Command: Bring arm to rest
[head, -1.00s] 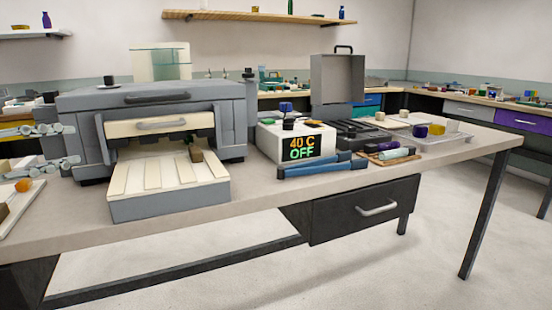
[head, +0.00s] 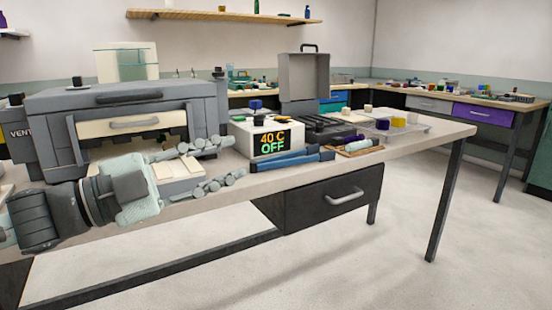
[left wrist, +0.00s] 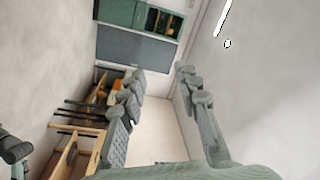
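My left gripper (head: 212,164) is in front of the grey kiln-like machine (head: 110,100) in the head view, its arm coming in from the lower left. Its two fingers point right and stand wide apart with nothing between them. In the left wrist view the fingers (left wrist: 160,92) are also apart and empty, with only the room behind them. My right gripper is not in view.
A drawer (head: 335,195) hangs below. The floor right of the bench is clear.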

